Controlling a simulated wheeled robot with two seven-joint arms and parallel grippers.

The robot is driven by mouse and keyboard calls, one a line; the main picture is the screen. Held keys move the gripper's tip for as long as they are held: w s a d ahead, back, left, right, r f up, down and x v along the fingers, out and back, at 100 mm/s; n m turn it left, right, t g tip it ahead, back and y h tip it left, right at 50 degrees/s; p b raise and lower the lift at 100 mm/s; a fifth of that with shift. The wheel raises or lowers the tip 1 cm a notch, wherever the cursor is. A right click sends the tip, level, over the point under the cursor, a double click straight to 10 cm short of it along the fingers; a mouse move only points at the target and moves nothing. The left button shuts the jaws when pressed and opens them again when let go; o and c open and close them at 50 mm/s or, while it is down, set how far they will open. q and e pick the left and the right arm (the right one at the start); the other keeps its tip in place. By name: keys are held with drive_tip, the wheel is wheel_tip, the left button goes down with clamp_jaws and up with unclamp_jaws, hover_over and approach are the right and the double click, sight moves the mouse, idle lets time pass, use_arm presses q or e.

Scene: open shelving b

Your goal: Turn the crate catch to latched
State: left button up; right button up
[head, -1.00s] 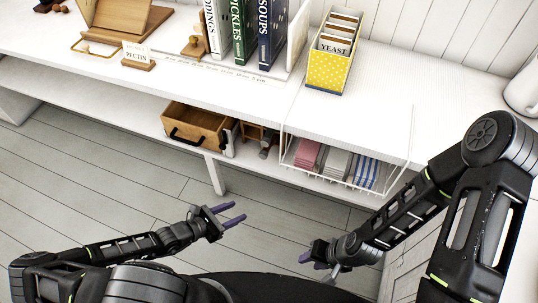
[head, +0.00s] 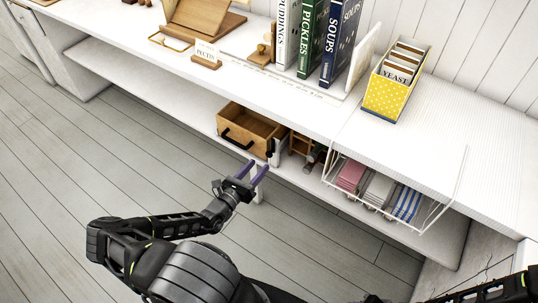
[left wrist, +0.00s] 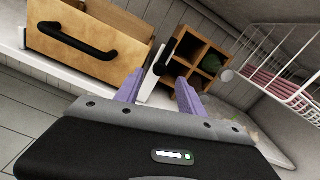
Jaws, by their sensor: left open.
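The crate catch is a dark lever (left wrist: 165,55) on a pale upright plate beside the wooden crate (left wrist: 90,45). In the left wrist view the lever stands tilted, its upper end leaning right. In the head view the catch (head: 271,153) is small, right of the crate (head: 250,128) on the lower shelf. My left gripper (head: 257,167) is open and empty in front of the shelf edge. In the left wrist view its purple fingers (left wrist: 159,79) frame the plate, with the lever beyond and between them. I cannot tell any contact. My right gripper is out of view.
A small wooden cubby (left wrist: 203,62) stands right of the catch. A white wire basket (head: 385,200) with folded cloths hangs under the counter farther right. The crate has a black handle (left wrist: 75,42). Books and a yellow box (head: 395,90) stand on the counter above.

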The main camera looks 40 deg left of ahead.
sight(268, 155)
use_arm(q)
drive_tip(key=w, duration=0.7)
drive_tip(key=shift+w+a+b, duration=0.1)
drive_tip(key=shift+w+b, duration=0.1)
drive_tip(key=shift+b, duration=0.15)
drive_tip(key=shift+c, duration=0.4)
clamp_jaws()
